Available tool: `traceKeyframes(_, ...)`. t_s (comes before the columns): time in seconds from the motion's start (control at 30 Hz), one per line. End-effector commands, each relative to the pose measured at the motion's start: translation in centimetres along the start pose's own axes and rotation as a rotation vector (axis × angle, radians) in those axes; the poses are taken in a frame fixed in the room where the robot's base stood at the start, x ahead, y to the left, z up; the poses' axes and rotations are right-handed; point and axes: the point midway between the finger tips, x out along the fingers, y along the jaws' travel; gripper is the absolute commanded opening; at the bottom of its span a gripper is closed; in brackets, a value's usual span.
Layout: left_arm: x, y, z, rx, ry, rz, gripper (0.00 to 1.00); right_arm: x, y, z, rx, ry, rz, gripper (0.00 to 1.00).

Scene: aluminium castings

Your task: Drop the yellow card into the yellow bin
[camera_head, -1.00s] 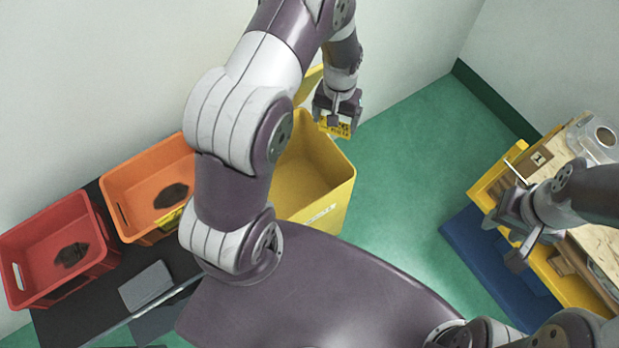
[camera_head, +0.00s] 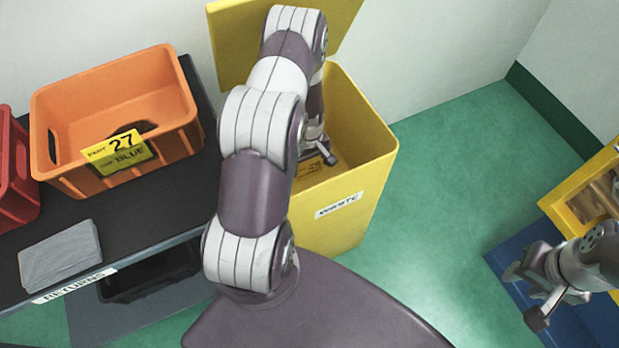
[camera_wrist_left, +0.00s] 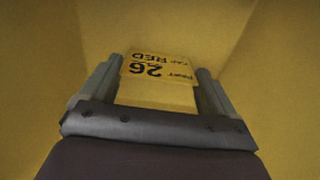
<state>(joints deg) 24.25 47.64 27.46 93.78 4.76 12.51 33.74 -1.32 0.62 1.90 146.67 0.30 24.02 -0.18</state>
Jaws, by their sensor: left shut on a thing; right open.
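My left gripper (camera_head: 312,158) reaches down inside the bin's mouth. My right gripper (camera_head: 532,287) is open and empty at the lower right.
An orange crate (camera_head: 110,90) with another yellow card (camera_head: 117,151), numbered 27, stands on the dark shelf (camera_head: 160,215). A red crate (camera_head: 18,180) and a grey stack (camera_head: 60,255) are at left. A yellow tray (camera_head: 570,205) is at right. Green floor between is clear.

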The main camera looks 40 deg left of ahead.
Motion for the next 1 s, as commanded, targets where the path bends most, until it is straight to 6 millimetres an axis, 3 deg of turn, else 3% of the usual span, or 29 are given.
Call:
traceKeyframes(0.23, 4.1, 0.0, -0.1, 0.002, -0.001, -0.001, 0.61, 1.8, 0.0, 0.2, 0.000, 0.000, 0.000, 0.43)
traceKeyframes(0.93, 5.1, 0.0, -0.1, 0.003, 0.000, 0.000, 0.61, 2.2, 0.0, 0.3, 0.000, 0.000, 0.000, 0.43)
traceKeyframes(0.97, 5.1, 0.0, -0.1, 0.003, 0.000, 0.000, 0.92, 2.2, 0.0, 0.3, 0.000, 0.000, 0.000, 0.43)
traceKeyframes(1.0, 5.1, 0.0, -0.1, 0.003, 0.000, 0.000, 1.00, 2.2, 0.0, 0.3, 0.000, 0.000, 0.000, 0.43)
